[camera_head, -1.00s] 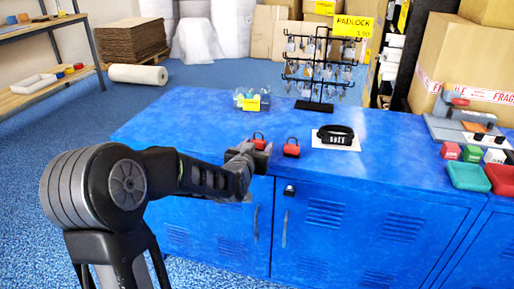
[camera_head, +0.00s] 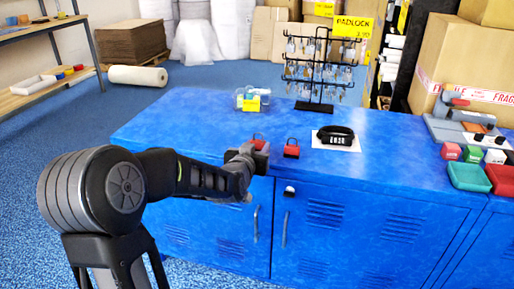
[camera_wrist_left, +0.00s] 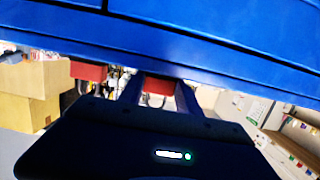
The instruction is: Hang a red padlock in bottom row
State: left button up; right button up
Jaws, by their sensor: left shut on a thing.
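My left gripper (camera_head: 256,156) is at the counter's front edge, shut on a red padlock (camera_head: 258,141), whose dark shackle stands upright. In the left wrist view this padlock (camera_wrist_left: 158,85) shows between the two fingers; part of it is hidden by the gripper body. A second red padlock (camera_head: 291,151) stands on the counter just right of the gripper, and its red body (camera_wrist_left: 88,71) also shows in the wrist view. A black wire display rack (camera_head: 318,78) stands farther back with several rows of hooks holding small hanging items. My right gripper is not in view.
A black strap-like item lies on a white card (camera_head: 322,143) right of the padlocks. A clear bin (camera_head: 251,98) with a yellow tag stands left of the rack. Red and green trays (camera_head: 470,177) are at the right. The blue counter (camera_head: 200,125) is clear at left.

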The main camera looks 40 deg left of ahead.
pick_arm(q)
jog(key=shift+c, duration=0.5)
jog(key=shift+r, duration=0.2)
jog(key=shift+s+r+p, duration=0.2)
jog(key=shift+r+p, duration=0.45)
jog(key=shift+r, duration=0.15)
jog(key=f+v, duration=0.1)
jog(key=v, duration=0.7)
jog(key=shift+s+d+f, duration=0.15)
jog(key=shift+s+f, duration=0.05)
jog(key=shift+s, duration=0.1)
dwell(0.5)
dwell(0.8)
jog(key=w+d+m+h, duration=0.2)
jog(key=d+h, duration=0.1)
jog(key=d, duration=0.4)
jog(key=w+d+f+m+h, duration=0.1)
jog(key=w+d+m+h, duration=0.1)
jog(key=d, duration=0.5)
jog(key=w+d+f+m+h, duration=0.1)
jog(key=w+d+m+h, duration=0.1)
jog(key=d, duration=0.5)
jog(key=shift+w+d+f+m+h, duration=0.1)
jog(key=shift+d+m+h, duration=0.15)
jog(key=shift+h, duration=0.45)
jog(key=shift+w+d+f+m+h, duration=0.15)
jog(key=shift+m+h, duration=0.2)
jog(key=shift+h, duration=0.35)
